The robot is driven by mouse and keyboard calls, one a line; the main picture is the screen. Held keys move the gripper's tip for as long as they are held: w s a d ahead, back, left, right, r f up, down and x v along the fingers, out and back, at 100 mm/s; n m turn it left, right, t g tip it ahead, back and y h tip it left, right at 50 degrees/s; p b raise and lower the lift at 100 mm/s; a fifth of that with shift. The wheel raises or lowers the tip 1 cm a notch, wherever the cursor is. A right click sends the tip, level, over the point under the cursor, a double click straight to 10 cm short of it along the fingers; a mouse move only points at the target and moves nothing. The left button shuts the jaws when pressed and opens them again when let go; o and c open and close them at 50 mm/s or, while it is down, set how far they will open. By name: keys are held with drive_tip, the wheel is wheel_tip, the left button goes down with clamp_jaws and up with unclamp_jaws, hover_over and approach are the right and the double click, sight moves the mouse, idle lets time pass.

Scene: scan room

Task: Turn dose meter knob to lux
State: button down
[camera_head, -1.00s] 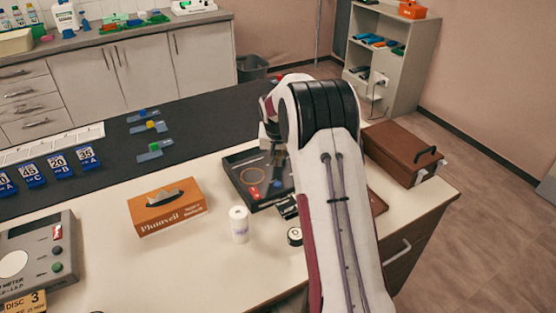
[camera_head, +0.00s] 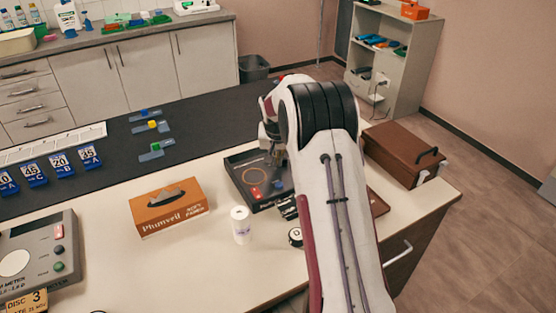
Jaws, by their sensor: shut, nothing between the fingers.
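A black panel device (camera_head: 245,190) lies on the white table, with a thin ring drawn on its face and a red button near its front. My gripper (camera_head: 277,158) is over the right back part of this device, shut and empty. My arm hides the device's right side. A knob under the gripper cannot be made out, and I cannot tell whether the fingers touch the device.
A tissue box (camera_head: 168,207), a white bottle (camera_head: 241,226) and a small round black-and-white item (camera_head: 295,237) stand in front. A grey meter (camera_head: 40,250) is at the left. A brown case (camera_head: 400,155) sits right of my arm. Blue numbered blocks (camera_head: 62,165) stand on the dark mat.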

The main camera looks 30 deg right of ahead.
drive_tip(key=shift+w+a, duration=0.15)
drive_tip(key=shift+w, duration=1.05)
drive_tip(key=shift+s, duration=0.1)
idle(1.4)
